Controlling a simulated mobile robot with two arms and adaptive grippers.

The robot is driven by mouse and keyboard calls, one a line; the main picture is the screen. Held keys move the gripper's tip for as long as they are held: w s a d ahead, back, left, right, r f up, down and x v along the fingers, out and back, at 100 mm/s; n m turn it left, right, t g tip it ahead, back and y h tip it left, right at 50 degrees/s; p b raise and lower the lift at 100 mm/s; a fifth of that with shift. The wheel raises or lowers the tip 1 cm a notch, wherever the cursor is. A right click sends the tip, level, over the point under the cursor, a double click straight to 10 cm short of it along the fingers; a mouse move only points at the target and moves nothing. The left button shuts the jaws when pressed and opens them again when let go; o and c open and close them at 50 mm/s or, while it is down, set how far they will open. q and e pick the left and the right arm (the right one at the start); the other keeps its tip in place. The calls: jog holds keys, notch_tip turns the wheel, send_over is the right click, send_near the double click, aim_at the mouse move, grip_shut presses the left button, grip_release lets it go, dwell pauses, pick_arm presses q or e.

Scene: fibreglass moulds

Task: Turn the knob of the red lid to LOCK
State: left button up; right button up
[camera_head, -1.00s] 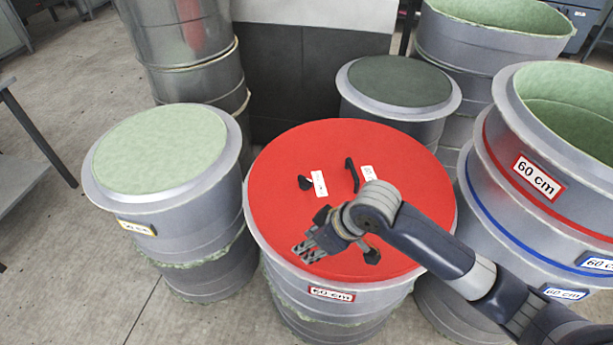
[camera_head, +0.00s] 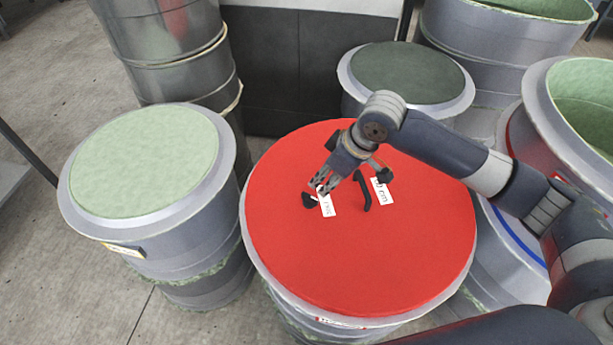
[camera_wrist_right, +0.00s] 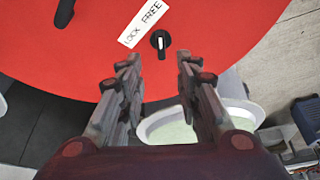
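The red lid (camera_head: 350,260) lies on a round grey mould, and the wrist view shows part of it (camera_wrist_right: 220,30). Its black knob (camera_head: 309,200) sits left of a white label (camera_head: 328,206). In the wrist view the label (camera_wrist_right: 145,22) reads LOCK and FREE, and the knob (camera_wrist_right: 160,41) has a white mark; which word it points at is unclear. My right gripper (camera_head: 322,188) is above the lid by the knob and label. The wrist view shows the right gripper (camera_wrist_right: 156,62) open and empty, with the knob just beyond the gap, apart from the fingers. My left gripper is not in view.
A black handle (camera_head: 362,190) stands up from the lid, beside a second white label (camera_head: 381,191). A mould with a pale green top (camera_head: 145,160) stands left, a dark-topped mould (camera_head: 405,75) behind, and open green-lined moulds (camera_head: 585,100) right.

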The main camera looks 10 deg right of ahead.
aim_at(310, 196)
jog(key=x, duration=0.7)
jog(key=shift+s+a, duration=0.1)
jog(key=shift+s, duration=0.1)
jog(key=shift+x, duration=1.2)
jog(key=shift+w+f, duration=0.15)
jog(key=shift+f, duration=0.25)
jog(key=shift+w+f, duration=0.1)
grip_shut()
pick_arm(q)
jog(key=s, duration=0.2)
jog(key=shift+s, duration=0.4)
